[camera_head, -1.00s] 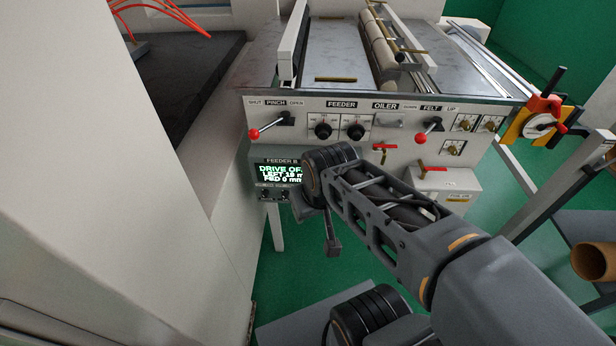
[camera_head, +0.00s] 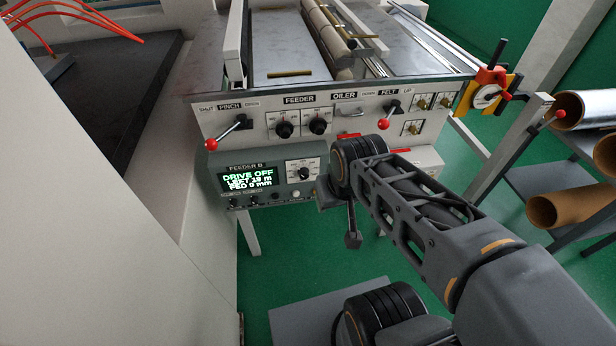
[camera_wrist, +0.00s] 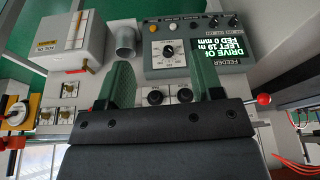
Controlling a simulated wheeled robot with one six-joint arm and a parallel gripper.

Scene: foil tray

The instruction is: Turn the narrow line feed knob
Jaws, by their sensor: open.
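The FEEDER B panel (camera_head: 258,186) is on the machine's front, its screen reading DRIVE OFF, LEFT 19 m, FED 0 mm. A black knob (camera_head: 304,173) on a white dial plate sits right of the screen; the wrist view shows it too (camera_wrist: 168,51). Two more black knobs, left (camera_head: 284,129) and right (camera_head: 317,126), sit under the FEEDER label above. The labels are too small to tell which is the narrow line feed. My gripper (camera_wrist: 163,78) is open and empty, its green fingers apart below the panel dial in the wrist view. In the head view my arm mostly hides it.
A red-balled pinch lever (camera_head: 212,144) sticks out left of the upper knobs, and a felt lever (camera_head: 384,124) to their right. A white box (camera_wrist: 72,40) and a grey round pipe (camera_wrist: 125,40) stand beside the panel. Rolls lie on a rack at right (camera_head: 560,208).

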